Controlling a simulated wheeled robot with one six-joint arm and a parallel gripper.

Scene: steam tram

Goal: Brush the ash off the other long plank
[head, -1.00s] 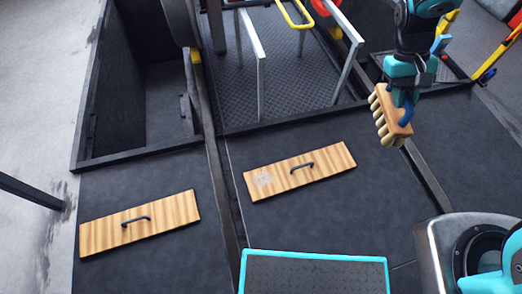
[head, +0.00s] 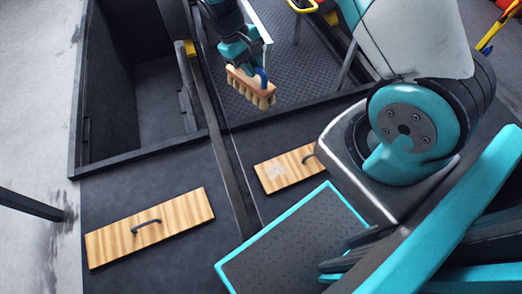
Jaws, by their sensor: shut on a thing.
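My gripper (head: 246,62) is shut on a wooden brush (head: 250,84) with pale bristle tufts pointing down. The brush is held in the air, above and beyond the right plank in the picture. The right long plank (head: 285,172) lies flat on the dark floor and has a pale grey ash patch (head: 275,170) near its left end. My own arm hides its right end and part of its black handle. The left long plank (head: 150,228) lies flat, with a black handle (head: 146,226) in its middle and no ash that I can see.
An open dark bin (head: 150,90) with raised walls stands at the upper left. A raised rail (head: 228,170) runs between the planks. A yellow handle (head: 302,6) and grey posts stand at the back. The floor around the left plank is clear.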

